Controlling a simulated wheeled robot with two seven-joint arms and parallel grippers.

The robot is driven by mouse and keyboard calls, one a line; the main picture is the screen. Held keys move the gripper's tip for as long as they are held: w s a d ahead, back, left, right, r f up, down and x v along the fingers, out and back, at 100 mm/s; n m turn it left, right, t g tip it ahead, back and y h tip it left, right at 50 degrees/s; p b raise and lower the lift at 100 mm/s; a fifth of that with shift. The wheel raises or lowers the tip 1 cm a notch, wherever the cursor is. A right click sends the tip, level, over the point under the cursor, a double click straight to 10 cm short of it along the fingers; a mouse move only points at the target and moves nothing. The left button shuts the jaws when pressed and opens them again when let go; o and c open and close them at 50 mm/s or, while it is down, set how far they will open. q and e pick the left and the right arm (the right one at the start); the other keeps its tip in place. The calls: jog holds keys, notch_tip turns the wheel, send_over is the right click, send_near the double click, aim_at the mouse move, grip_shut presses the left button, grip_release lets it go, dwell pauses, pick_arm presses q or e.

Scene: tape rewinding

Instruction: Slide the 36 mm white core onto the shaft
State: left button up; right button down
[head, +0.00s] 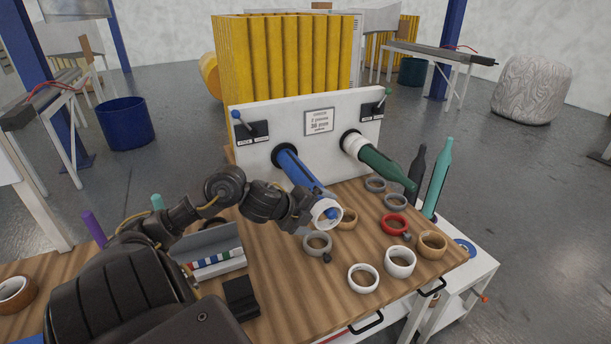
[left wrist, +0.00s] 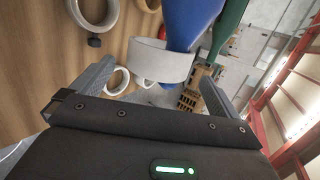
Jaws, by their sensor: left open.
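A blue shaft (head: 296,168) sticks out of the white panel, left of a green shaft (head: 385,166). A white core (head: 318,207) is around the front end of the blue shaft, whose tip shows inside the ring. In the left wrist view the blue shaft (left wrist: 188,22) runs into this white core (left wrist: 158,62). My left gripper (left wrist: 150,88) is open, with its fingers spread on either side of the core; contact is unclear. In the head view my left gripper (head: 306,208) is beside the core, partly hidden. My right gripper is not in view.
Another white ring (head: 354,142) sits at the green shaft's base. Loose white rings (head: 400,249), a red ring (head: 393,216), tan rings and grey rings lie on the wooden table (head: 310,290). Dark and teal cones (head: 437,185) stand right. A small rack (head: 215,262) stands left.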

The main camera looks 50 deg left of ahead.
pick_arm(q)
jog(key=shift+v, duration=2.8)
